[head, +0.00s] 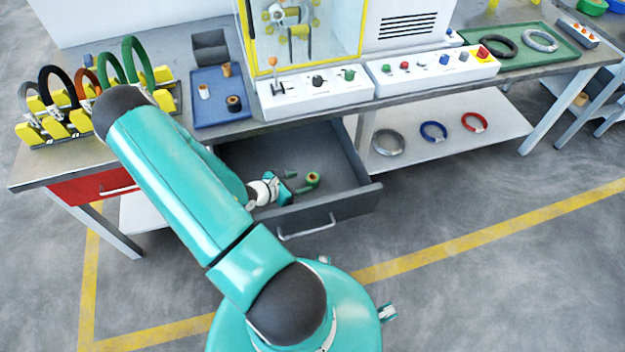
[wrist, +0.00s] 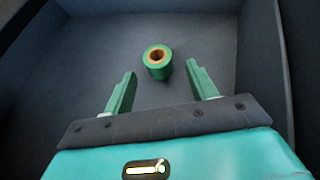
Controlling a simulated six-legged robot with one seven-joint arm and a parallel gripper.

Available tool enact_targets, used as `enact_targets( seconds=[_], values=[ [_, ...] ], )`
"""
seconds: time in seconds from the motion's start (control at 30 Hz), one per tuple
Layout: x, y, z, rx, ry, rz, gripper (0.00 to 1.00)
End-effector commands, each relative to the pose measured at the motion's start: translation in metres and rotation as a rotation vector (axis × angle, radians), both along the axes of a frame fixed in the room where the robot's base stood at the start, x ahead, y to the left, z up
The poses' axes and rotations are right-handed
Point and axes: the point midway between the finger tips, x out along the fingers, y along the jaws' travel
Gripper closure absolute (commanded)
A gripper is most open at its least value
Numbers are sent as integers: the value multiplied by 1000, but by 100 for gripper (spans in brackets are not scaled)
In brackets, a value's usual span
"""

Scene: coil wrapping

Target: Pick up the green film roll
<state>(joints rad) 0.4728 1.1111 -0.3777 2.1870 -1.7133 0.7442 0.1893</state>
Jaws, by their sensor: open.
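The green film roll (head: 313,179) has a brown core and stands on the floor of the open grey drawer (head: 334,211). In the wrist view the roll (wrist: 157,63) sits upright, its core opening showing, just beyond the fingertips and roughly centred between them. My gripper (head: 296,182) is inside the drawer, to the left of the roll in the head view. In the wrist view my gripper (wrist: 163,76) has its two green fingers spread apart with nothing between them. The fingers do not touch the roll.
The drawer walls (wrist: 258,60) rise around my gripper. The drawer floor around the roll is clear. Above is the bench with a blue tray (head: 219,108) of small rolls, a rack of coils (head: 52,125) and control boxes (head: 315,95). Several rings lie on the lower shelf (head: 455,137).

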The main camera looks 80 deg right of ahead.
Motion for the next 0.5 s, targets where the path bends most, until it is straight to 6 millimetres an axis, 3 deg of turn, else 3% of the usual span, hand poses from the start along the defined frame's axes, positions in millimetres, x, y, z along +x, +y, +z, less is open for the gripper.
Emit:
enact_targets(
  seconds=[0.5],
  values=[
    [-30,-40,-27,2,0,0,43]
  ],
)
